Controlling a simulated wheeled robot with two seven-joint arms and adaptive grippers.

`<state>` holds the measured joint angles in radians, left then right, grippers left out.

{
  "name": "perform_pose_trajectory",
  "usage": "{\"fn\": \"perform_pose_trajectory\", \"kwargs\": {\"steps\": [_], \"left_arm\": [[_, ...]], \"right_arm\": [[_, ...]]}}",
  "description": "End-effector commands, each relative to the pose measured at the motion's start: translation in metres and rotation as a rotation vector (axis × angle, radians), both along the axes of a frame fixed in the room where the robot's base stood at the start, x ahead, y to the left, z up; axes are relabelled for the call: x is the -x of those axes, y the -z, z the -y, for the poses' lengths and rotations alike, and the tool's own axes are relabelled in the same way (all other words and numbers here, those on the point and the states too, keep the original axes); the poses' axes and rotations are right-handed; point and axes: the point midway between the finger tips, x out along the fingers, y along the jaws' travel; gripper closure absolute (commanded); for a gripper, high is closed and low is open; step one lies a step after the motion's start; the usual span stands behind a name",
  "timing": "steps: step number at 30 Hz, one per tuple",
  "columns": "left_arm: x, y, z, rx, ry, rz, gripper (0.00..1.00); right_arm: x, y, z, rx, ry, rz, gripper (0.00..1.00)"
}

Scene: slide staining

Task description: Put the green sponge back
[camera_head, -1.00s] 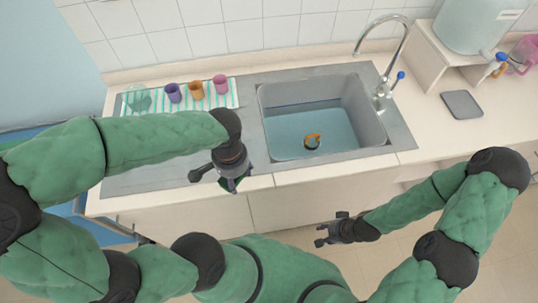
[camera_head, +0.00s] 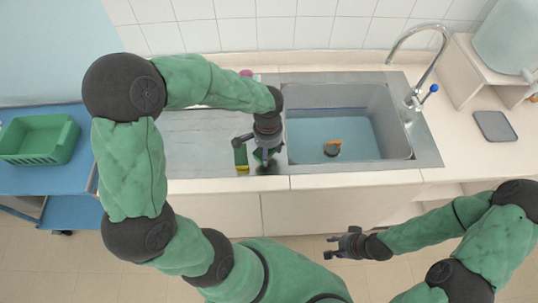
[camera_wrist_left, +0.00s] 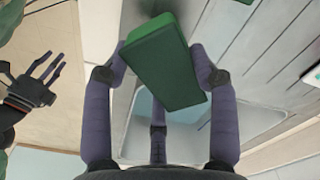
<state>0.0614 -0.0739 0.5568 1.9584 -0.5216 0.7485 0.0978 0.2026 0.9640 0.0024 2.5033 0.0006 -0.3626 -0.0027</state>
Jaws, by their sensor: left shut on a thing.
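My left gripper (camera_head: 264,152) is shut on a green sponge (camera_wrist_left: 165,60), which sits between its fingers in the left wrist view. In the head view the gripper is over the steel drainboard (camera_head: 195,130), just left of the sink, and only a little of the held sponge (camera_head: 262,155) shows. A green block with a yellow lower part (camera_head: 241,157) shows just left of the gripper. I cannot tell whether it touches the gripper. My right gripper (camera_head: 345,243) hangs in front of the counter; it looks open and empty, and also shows in the left wrist view (camera_wrist_left: 38,85).
A green basket (camera_head: 40,140) sits on a blue cart (camera_head: 85,125) at far left. My left arm hides most of the cups behind the drainboard.

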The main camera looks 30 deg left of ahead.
Motion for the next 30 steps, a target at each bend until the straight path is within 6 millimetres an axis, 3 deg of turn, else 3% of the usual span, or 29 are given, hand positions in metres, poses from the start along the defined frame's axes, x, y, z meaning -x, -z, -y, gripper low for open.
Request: {"fn": "perform_pose_trajectory", "kwargs": {"steps": [11,23,24,26,30], "left_arm": [[-0.008,0.040,-0.002,0.000,0.001,-0.002,0.72],[-0.008,0.044,-0.002,0.000,0.000,0.000,0.72],[-0.008,0.044,-0.002,0.000,0.000,0.000,0.39],[-0.008,0.044,-0.001,0.000,0.000,0.000,0.22],[-0.008,0.043,-0.001,0.000,0.000,-0.001,0.18]], "right_arm": [[0.000,0.013,0.000,0.000,0.000,0.000,0.60],[0.000,0.015,0.000,0.000,0.000,0.000,0.60],[0.000,0.016,0.000,0.000,0.000,0.000,0.60],[0.000,0.015,0.000,0.000,0.000,0.000,0.60],[0.000,0.015,0.000,0.000,0.000,0.000,0.60]]}}
